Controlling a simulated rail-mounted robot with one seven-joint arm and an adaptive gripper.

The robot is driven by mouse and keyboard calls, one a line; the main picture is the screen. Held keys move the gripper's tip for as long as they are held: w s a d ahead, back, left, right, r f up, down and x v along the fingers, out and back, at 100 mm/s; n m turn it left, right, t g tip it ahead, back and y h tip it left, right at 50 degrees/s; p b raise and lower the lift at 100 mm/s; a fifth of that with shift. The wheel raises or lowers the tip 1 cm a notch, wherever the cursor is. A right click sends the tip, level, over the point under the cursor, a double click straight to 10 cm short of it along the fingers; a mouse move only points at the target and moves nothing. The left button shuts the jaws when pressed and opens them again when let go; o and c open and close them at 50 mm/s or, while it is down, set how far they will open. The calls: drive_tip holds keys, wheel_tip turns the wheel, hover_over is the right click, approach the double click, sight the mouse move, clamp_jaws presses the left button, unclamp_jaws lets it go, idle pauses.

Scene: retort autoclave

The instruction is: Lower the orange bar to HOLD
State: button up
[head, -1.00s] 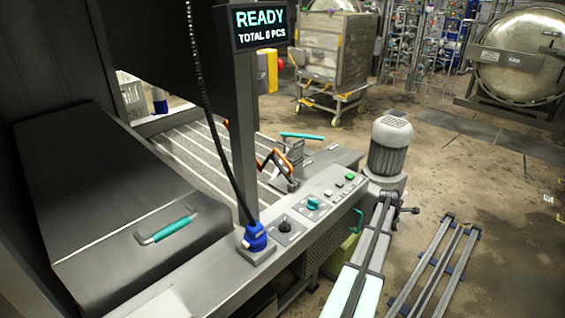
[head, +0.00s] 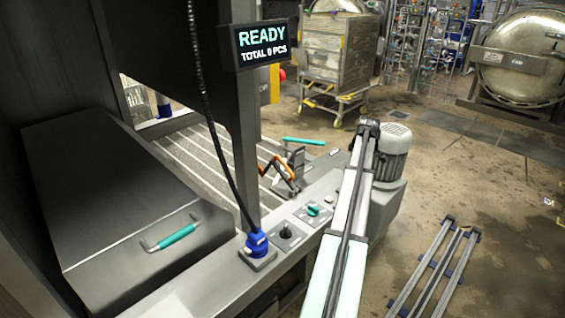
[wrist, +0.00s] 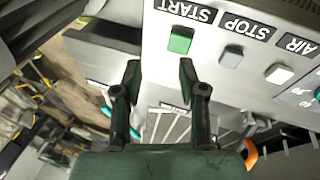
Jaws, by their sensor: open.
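The orange bar (head: 277,170) is a bent bar standing raised beside the grooved bed, behind the control panel, in the head view. An orange piece (wrist: 250,153), likely part of it, shows at the lower right of the wrist view. My gripper (wrist: 160,80) is open and empty in the wrist view, its two dark fingers below the green START button (wrist: 180,40). The orange piece lies to the right of the fingers, apart from them. In the head view my arm crosses the panel and I cannot make out the gripper. No HOLD label is readable.
The panel carries a STOP button (wrist: 231,56), an AIR button (wrist: 279,74), a teal knob (head: 313,210) and a blue plug (head: 256,241) with a hanging cable. A grey motor (head: 394,155) stands close behind my arm. A display (head: 262,43) reads READY.

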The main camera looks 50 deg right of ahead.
drive_tip(key=w+a+r+t+y+p, duration=0.1)
drive_tip(key=w+a+r+y, duration=0.1)
drive_tip(key=w+a+r, duration=0.55)
drive_tip(key=m+t+y+p, duration=0.1)
drive_tip(key=y+p, duration=0.1)
drive_tip(key=y, duration=0.1)
approach(285, 165)
drive_tip(key=p+x, duration=0.1)
drive_tip(key=x, duration=0.2)
drive_tip(key=p+x, duration=0.1)
drive_tip(key=x, duration=0.3)
drive_tip(key=p+x, duration=0.2)
drive_tip(key=x, duration=0.1)
drive_tip(key=shift+w+d+f, duration=0.2)
drive_tip(key=shift+f, duration=0.1)
clamp_jaws()
